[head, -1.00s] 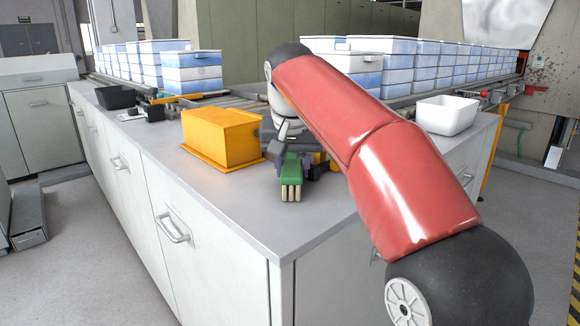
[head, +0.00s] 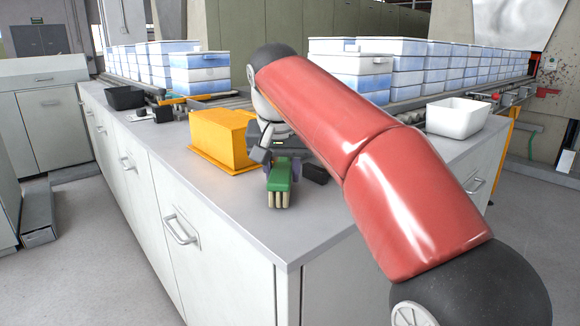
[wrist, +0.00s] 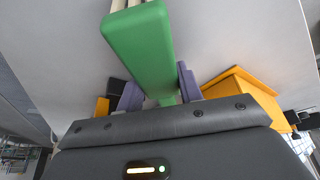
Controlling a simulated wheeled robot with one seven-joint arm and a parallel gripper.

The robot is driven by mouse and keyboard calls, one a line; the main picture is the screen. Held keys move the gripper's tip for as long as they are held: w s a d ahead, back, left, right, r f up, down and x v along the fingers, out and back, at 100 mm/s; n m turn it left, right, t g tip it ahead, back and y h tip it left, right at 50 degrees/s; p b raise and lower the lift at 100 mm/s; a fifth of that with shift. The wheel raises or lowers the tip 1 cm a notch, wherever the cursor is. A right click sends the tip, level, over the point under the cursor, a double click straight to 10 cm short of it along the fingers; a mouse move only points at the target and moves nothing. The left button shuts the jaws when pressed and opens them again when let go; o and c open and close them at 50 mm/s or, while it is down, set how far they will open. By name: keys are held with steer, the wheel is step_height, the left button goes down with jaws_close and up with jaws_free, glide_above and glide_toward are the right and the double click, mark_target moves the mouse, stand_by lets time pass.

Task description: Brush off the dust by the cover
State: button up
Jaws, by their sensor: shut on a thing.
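A green brush (head: 280,175) with cream bristles is held in my gripper (head: 283,168) over the front of the grey counter. In the wrist view, the purple fingers of my gripper (wrist: 160,90) are closed on both sides of the green brush body (wrist: 138,38). The bristles point towards the counter's near corner; I cannot tell if they touch the top. An orange box-shaped cover (head: 222,138) with a flanged base stands on the counter just left of my gripper. It also shows right of the fingers in the wrist view (wrist: 245,88). I cannot make out any dust.
A black tray (head: 124,97) lies at the counter's far left and a white bin (head: 458,117) at the right. Stacked blue-white boxes (head: 200,72) stand on the conveyor behind. The counter top (head: 310,225) near the front corner is clear.

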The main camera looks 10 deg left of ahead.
steer(key=shift+s+a+f, duration=0.15)
steer(key=shift+s+a, duration=0.8)
steer(key=shift+s, duration=0.2)
steer(key=shift+s+a+f, duration=0.1)
steer(key=shift+s+a, duration=0.85)
steer(key=shift+s, duration=0.2)
steer(key=shift+r, duration=0.1)
steer(key=shift+r, duration=2.95)
step_height(320, 180, up, 3)
steer(key=shift+s, duration=0.1)
